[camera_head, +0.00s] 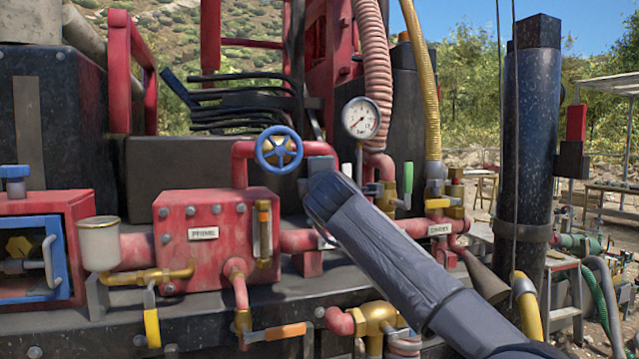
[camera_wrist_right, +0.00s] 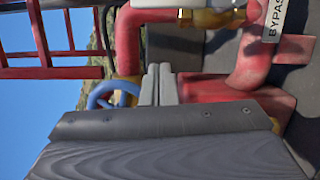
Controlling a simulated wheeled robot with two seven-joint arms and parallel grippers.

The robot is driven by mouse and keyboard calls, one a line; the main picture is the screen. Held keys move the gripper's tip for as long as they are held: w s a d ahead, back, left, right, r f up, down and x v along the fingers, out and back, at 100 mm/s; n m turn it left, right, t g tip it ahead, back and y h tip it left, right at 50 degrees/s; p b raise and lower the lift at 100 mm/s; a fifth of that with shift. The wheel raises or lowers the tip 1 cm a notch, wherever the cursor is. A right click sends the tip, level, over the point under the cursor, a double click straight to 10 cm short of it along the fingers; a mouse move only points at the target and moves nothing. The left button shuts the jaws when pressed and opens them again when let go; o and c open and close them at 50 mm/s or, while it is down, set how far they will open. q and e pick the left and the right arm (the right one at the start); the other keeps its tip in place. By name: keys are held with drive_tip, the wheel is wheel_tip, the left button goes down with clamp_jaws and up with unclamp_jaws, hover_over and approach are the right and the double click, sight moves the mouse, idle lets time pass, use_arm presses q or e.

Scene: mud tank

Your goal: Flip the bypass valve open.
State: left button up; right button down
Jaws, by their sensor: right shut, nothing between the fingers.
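A white label (camera_wrist_right: 278,18) reading BYPAS, cut off by the frame, is on a red pipe (camera_wrist_right: 255,60) at the top right of the right wrist view. A brass fitting (camera_wrist_right: 215,17) sits near it at the top edge; I cannot tell its lever's position. In the head view my right arm covers much of this pipe area. My right gripper (camera_wrist_right: 158,85) is shut and empty, its grey fingers in front of the pipework, near the blue handwheel (camera_wrist_right: 113,95). In the head view the right gripper (camera_head: 319,165) is right of the handwheel (camera_head: 279,149), below the gauge. My left gripper is out of view.
A pressure gauge (camera_head: 361,117) and a pink ribbed hose (camera_head: 373,60) stand close to the right gripper. A green-handled valve (camera_head: 408,178) is to its right. A red box (camera_head: 217,240) and an orange-handled valve (camera_head: 275,332) are to the left and below.

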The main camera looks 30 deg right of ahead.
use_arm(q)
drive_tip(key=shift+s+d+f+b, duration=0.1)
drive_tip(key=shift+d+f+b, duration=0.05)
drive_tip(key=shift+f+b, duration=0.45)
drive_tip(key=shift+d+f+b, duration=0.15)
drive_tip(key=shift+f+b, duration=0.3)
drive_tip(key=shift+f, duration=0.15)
use_arm(e)
drive_tip(key=v, duration=0.8)
drive_tip(key=shift+s+d, duration=0.2)
drive_tip(key=shift+s, duration=0.25)
